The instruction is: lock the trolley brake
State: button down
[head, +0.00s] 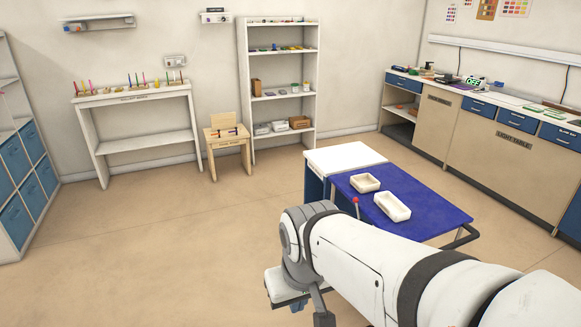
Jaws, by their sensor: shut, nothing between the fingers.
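The trolley has a blue top (425,207) and a dark handle bar (464,238) at its right end. A small lever with a red knob (356,201) stands upright at its near left side, probably the brake lever; its base is hidden behind my arm. My arm reaches in from the lower right, in front of the trolley, and hides its lower near side and wheels. My gripper (322,312) hangs low at the bottom edge, left of the trolley and apart from the red knob. It is shut and empty, and only partly visible.
Two white open trays (392,206) (365,182) sit on the trolley. A white-topped unit (343,156) stands against its far left side. A small wooden stand (228,150) and shelves (282,98) line the back wall. A long counter (470,125) runs along the right. The floor at left is clear.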

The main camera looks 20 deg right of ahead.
aim_at(356, 200)
jog(key=z, duration=0.45)
jog(key=i, duration=1.3)
jog(key=z, duration=1.1)
jog(key=i, duration=0.5)
jog(key=z, duration=0.25)
jog(key=k, duration=0.95)
jog(key=z, duration=0.2)
jog(key=i, duration=0.95)
jog(key=u, duration=0.1)
